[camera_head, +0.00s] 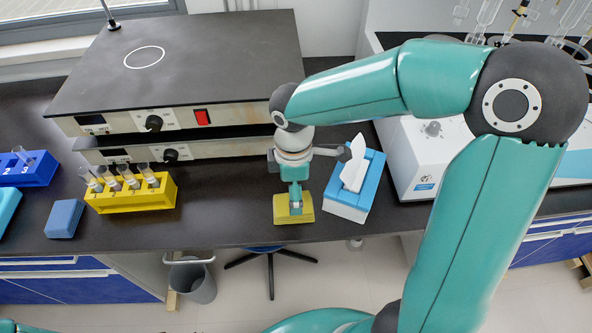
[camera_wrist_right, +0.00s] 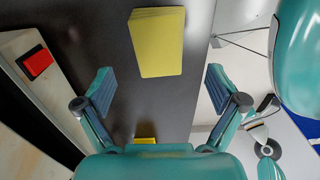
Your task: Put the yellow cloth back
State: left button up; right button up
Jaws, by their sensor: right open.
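The yellow cloth (camera_head: 302,214), a folded flat block, lies on the black bench near its front edge, left of the tissue box. In the right wrist view the cloth (camera_wrist_right: 157,42) lies ahead, beyond the fingertips and roughly centred between them. My right gripper (camera_head: 295,197) points down just over the cloth and hides part of it in the head view. In the wrist view the right gripper (camera_wrist_right: 160,82) has its fingers wide apart with nothing between them. Whether the fingers touch the bench cannot be told. My left gripper is out of view.
The blue and white tissue box (camera_head: 357,187) stands close to the right of the gripper. A folded blue cloth (camera_head: 65,218) lies at the left, beside a yellow rack (camera_head: 133,195) of tubes. Black-topped hotplate units (camera_head: 190,60) stand behind. The bench's front edge is close.

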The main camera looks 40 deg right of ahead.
notch_tip(320, 180, up, 5)
jog(key=shift+r, duration=0.1)
dwell(0.7)
